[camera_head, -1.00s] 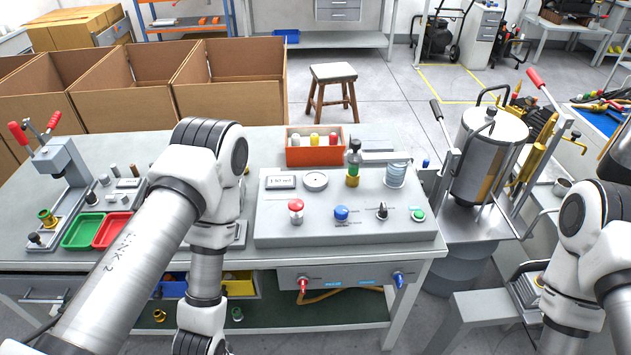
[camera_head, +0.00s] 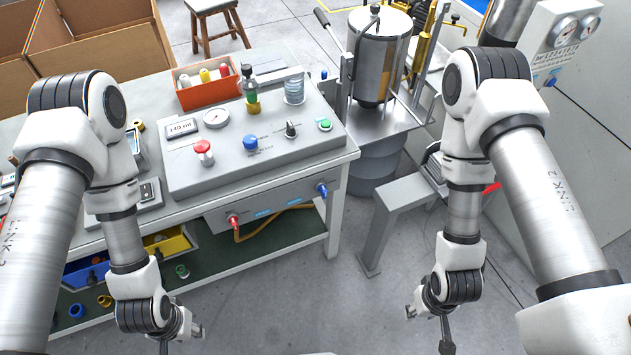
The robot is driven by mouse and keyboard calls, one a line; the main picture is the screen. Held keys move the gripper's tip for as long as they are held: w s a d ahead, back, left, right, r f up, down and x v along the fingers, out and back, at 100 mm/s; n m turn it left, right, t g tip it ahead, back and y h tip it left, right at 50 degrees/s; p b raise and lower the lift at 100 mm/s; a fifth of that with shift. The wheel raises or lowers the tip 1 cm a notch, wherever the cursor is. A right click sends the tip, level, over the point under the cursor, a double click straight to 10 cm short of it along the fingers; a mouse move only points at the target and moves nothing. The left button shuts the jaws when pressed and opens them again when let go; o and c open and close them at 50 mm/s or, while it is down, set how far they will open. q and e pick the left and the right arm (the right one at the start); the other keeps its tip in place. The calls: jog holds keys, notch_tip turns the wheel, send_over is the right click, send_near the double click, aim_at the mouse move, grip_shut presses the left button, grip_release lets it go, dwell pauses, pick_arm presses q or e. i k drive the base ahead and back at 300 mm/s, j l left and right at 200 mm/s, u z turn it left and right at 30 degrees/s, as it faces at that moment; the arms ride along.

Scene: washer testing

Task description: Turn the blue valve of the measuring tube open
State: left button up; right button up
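A blue valve handle (camera_head: 321,190) sits at the right end of the grey panel (camera_head: 270,208) under the front edge of the workbench. A red valve handle (camera_head: 233,222) is on the same panel, to its left. A clear tube-like cylinder (camera_head: 294,88) stands on the console at the back right. My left gripper (camera_head: 181,338) is low in front of the bench, left of the valves and clear of them; its fingers look apart and empty. My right gripper (camera_head: 428,328) hangs low over the floor, right of and nearer than the blue valve, fingers apart and empty.
The console (camera_head: 225,165) carries a red button (camera_head: 203,147), a blue knob (camera_head: 251,142) and a green button. A grey stand (camera_head: 405,195) and a metal tank (camera_head: 378,60) are to the right. Open floor lies between my arms. An orange hose hangs below the panel.

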aim_at(323, 191)
jog(key=k+l, duration=0.1)
jog(key=l, duration=0.25)
jog(key=k+l, duration=0.15)
jog(key=l, duration=0.2)
jog(key=k+l, duration=0.1)
jog(key=l, duration=0.25)
jog(key=k+l, duration=0.15)
jog(key=l, duration=0.2)
jog(key=k+l, duration=0.1)
jog(key=l, duration=0.25)
jog(key=u, duration=0.05)
